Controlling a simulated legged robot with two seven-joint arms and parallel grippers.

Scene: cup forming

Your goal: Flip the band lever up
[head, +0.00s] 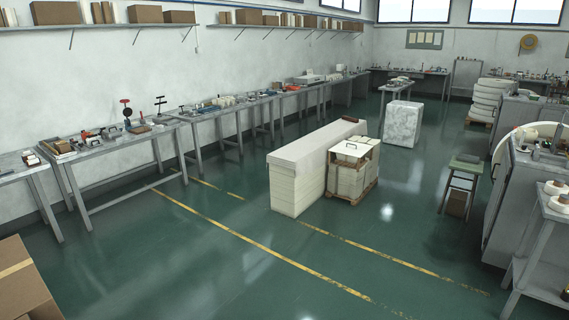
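A large grey machine (500,215) with a curved top stands at the right edge, partly cut off by the frame. Small dark parts (540,152) sit on its upper side. I cannot make out which of these, if any, is the band lever, or how it is set. Neither of my grippers shows in the head view.
A long pale block (298,185) and a pallet of stacked sheets (352,175) stand mid-floor. A stool (464,165) and a side table with white rolls (540,225) stand near the machine. Workbenches (110,148) line the left wall. Green floor (410,225) lies open in front.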

